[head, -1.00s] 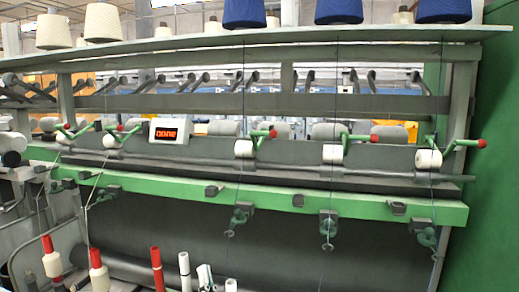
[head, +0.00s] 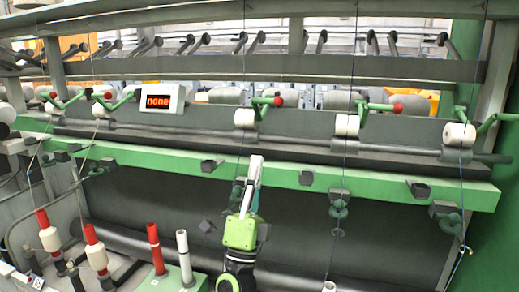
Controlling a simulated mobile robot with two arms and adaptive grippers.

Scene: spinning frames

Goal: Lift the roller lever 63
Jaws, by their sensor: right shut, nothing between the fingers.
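Several green roller levers sit in a row along the grey rail, most showing red knobs. One lever (head: 265,103) is beside a white roller (head: 245,118); another (head: 378,107) is to its right by a second white roller (head: 347,125). A third lever (head: 492,124) is at the right edge, its knob out of view. Two more levers (head: 66,102) and (head: 118,102) are at the left. I cannot tell which is number 63. My right gripper (head: 256,160) is shut and empty, pointing up just below the middle lever, apart from it. My left gripper is not in view.
A green beam (head: 280,175) runs across below the rollers, with small brackets on it. A small box with a red lit display (head: 158,102) is on the rail. Red and white spindles (head: 155,247) stand at lower left. Thin threads hang down past the rollers.

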